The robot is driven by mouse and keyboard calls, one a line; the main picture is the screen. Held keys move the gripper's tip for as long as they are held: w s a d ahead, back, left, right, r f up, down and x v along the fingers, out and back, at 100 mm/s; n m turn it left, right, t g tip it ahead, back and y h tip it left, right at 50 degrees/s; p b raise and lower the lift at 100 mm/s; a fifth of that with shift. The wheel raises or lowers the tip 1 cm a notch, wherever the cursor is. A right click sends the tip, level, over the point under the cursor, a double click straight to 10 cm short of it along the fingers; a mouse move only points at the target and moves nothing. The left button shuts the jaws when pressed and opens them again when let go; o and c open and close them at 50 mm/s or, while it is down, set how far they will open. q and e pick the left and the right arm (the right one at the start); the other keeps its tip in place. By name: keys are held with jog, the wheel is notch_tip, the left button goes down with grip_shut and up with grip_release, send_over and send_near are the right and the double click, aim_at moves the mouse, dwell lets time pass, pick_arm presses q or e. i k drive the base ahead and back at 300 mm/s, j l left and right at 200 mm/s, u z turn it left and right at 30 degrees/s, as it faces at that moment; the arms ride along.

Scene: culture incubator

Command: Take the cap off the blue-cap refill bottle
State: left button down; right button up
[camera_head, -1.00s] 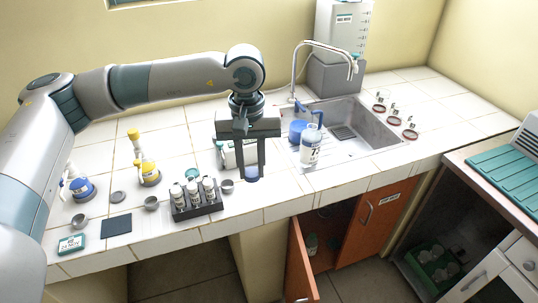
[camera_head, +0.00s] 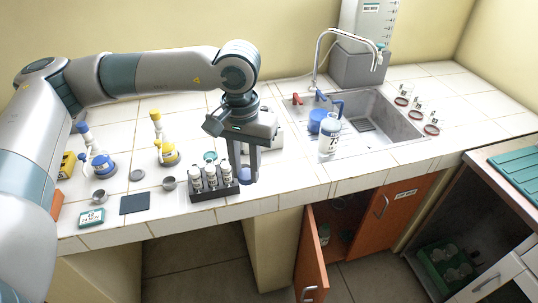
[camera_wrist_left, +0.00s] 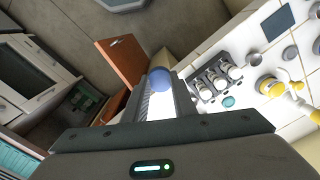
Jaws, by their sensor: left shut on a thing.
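My left gripper (camera_head: 247,170) points down over the front part of the counter, just right of the dark vial rack. It is shut on a blue round piece (camera_head: 245,176), which also shows between the fingertips in the left wrist view (camera_wrist_left: 160,80). I cannot tell whether this is a cap alone or the top of a bottle; the fingers hide much of it. A white bottle (camera_head: 329,140) with a dark-lettered label and blue on top stands near the sink, apart from the gripper. A blue round object (camera_head: 318,122) shows behind it. My right gripper is not in view.
The vial rack (camera_head: 213,193) with white-capped vials is close beside the gripper. Flasks with yellow (camera_head: 168,155) and blue (camera_head: 103,167) parts stand left. The sink (camera_head: 385,125) is right. An orange cabinet door (camera_head: 312,262) hangs open below the counter edge.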

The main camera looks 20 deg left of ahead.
aim_at(331, 127)
jog(key=l+u, duration=0.1)
jog(key=l, duration=0.5)
jog(key=k+l+u, duration=0.1)
jog(key=l, duration=0.45)
jog(key=i+l+u, duration=0.25)
jog(key=i+l, duration=0.15)
jog(key=l, duration=0.2)
jog(key=i+l+u, duration=0.1)
jog(key=l, duration=0.25)
jog(key=i+l+u, duration=0.1)
jog(key=i, duration=0.3)
jog(key=i+l+u, duration=0.1)
jog(key=i, duration=0.25)
